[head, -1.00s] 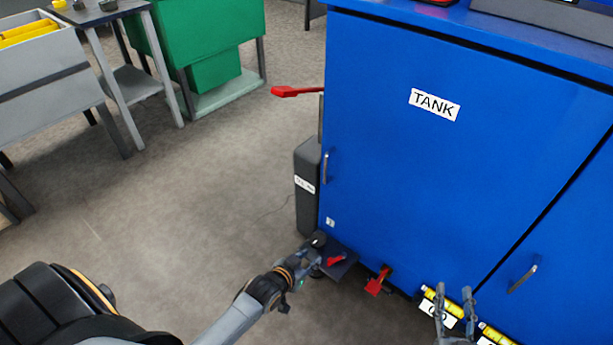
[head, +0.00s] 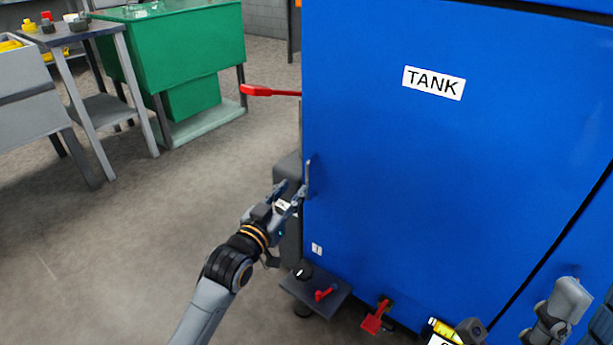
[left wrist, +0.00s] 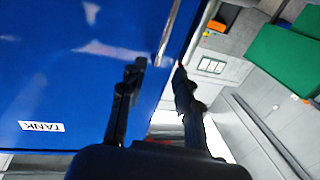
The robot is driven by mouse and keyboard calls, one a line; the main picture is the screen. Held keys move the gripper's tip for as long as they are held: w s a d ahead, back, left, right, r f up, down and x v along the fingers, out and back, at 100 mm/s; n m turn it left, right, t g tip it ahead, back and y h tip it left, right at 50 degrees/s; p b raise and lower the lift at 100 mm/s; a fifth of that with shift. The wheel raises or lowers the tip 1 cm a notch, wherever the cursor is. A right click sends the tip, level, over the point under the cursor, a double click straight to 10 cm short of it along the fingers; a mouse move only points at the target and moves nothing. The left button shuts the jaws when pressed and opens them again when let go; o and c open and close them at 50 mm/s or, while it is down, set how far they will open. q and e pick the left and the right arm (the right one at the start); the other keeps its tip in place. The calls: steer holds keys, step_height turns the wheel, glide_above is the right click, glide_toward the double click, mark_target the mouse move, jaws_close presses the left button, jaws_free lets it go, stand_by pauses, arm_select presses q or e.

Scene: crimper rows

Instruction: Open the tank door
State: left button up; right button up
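The blue tank door (head: 440,170) carries a white TANK label (head: 434,83) and looks shut. Its slim upright metal handle (head: 308,177) is at the door's left edge. My left gripper (head: 291,190) is open beside the handle. In the left wrist view, the fingers of the left gripper (left wrist: 157,75) are apart, with the handle (left wrist: 168,35) just beyond their tips and the blue door (left wrist: 60,80) on the left. I cannot tell whether a finger touches the handle. My right gripper (head: 560,305) is at the lower right, in front of the blue cabinet; its finger state is unclear.
A red lever (head: 270,91) juts out left of the cabinet above the handle. Below are a small dark shelf with a red lever (head: 325,294) and a red pedal-like part (head: 375,318). A green cabinet (head: 185,50) and grey table stand at the back left. Floor between is clear.

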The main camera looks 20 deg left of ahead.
mark_target(307, 173)
arm_select(q)
steer(key=w+b, duration=0.1)
steer(key=w, duration=0.2)
steer(key=w+d, duration=0.1)
steer(key=w, duration=0.2)
steer(key=w+b, duration=0.1)
steer(key=w, duration=0.2)
steer(key=shift+d+b, duration=0.2)
steer(key=shift+b, duration=0.15)
steer(key=shift+s, duration=0.1)
jaws_close()
